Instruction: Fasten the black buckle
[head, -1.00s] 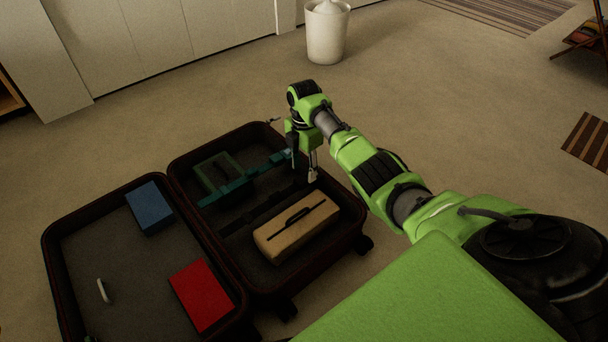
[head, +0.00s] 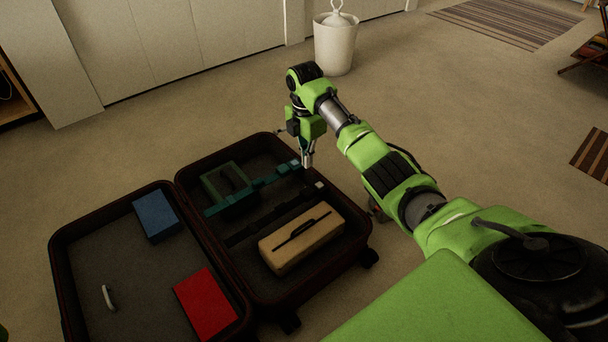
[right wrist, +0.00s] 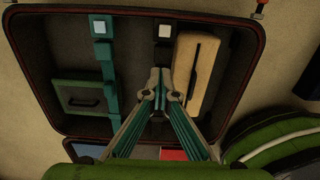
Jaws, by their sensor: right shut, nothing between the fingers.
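The black strap (head: 262,221) lies across the right half of the open suitcase, beside the tan case. Its black buckle, with a pale square button (head: 319,185), is at the strap's far right end, near the suitcase wall. In the right wrist view the black buckle (right wrist: 162,47) is ahead of the fingertips. Whether its two parts are joined, I cannot tell. My right gripper (head: 308,163) points down above the strap ends, shut and empty. In the right wrist view its closed fingertips (right wrist: 160,77) cover part of the black strap. My left gripper is not in view.
A teal strap (head: 240,196) runs parallel over a green case (head: 212,186). A tan case (head: 300,240) lies beside the black strap. The left half holds a blue box (head: 156,214), a red box (head: 207,304) and a white handle (head: 108,297). A white bin (head: 334,45) stands behind.

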